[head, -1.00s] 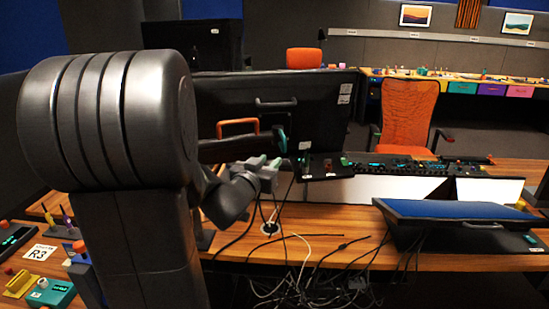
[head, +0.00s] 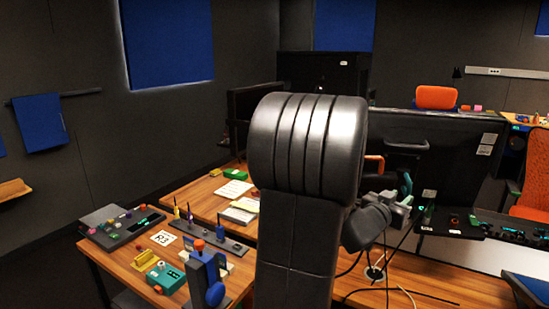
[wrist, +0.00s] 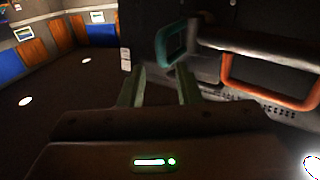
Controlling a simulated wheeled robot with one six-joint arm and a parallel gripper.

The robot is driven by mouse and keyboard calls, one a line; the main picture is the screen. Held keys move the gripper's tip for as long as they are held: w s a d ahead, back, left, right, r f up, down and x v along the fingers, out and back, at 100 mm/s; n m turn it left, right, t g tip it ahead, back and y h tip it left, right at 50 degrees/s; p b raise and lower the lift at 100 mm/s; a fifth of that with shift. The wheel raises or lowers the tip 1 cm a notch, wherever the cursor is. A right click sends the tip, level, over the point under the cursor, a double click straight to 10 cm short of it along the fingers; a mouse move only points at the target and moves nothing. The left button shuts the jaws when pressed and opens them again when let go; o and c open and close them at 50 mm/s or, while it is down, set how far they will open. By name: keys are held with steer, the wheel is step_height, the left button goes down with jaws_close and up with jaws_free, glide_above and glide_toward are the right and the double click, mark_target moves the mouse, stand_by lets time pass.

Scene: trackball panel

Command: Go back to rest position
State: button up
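My gripper (wrist: 159,85) shows in the wrist view with its two fingers apart and nothing between them. In the head view my gripper (head: 400,200) is in front of the back of a large black monitor, at the end of my folded arm. A teal handle (wrist: 171,45) is just beyond the fingertips, close to the right one; whether they touch I cannot tell. An orange handle (wrist: 270,88) is further right in the wrist view; in the head view the orange handle (head: 376,163) is partly behind my arm.
A wooden desk (head: 190,205) on the left holds a dark panel with coloured knobs (head: 122,226), a teal box (head: 165,277) and a blue lever device (head: 206,278). The monitor (head: 450,150) stands close behind my gripper. Loose cables (head: 375,272) hang near the desk. Dark floor is clear at far left.

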mark_target(408, 191)
steer(key=p+x, duration=0.1)
steer(key=x, duration=0.6)
steer(key=shift+w, duration=0.1)
